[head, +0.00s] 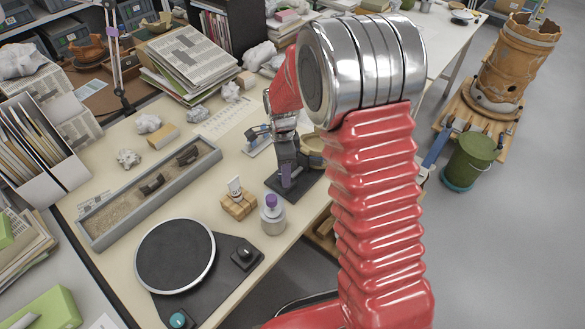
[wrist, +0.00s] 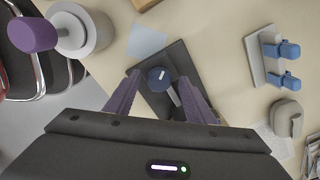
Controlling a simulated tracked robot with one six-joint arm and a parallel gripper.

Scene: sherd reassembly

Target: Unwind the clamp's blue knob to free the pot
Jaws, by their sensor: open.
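The blue knob (wrist: 157,78), with a small white mark on top, shows in the wrist view above a dark flat base. A grey rod shows beside it. My gripper (wrist: 158,84) is open, with its purple fingers apart on either side of the knob; I cannot tell whether they touch it. In the head view my gripper (head: 287,181) points down over the dark base (head: 277,186), and the knob is hidden. A tan rounded vessel (head: 312,160) is partly hidden behind my arm; I cannot tell whether the clamp holds it.
A purple-capped bottle (head: 272,216) and a wooden block (head: 238,205) stand close to the base. A pale rack with blue clips (wrist: 280,58) lies to the right in the wrist view. A long grey tray (head: 95,232) and a turntable (head: 175,255) occupy the table's left.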

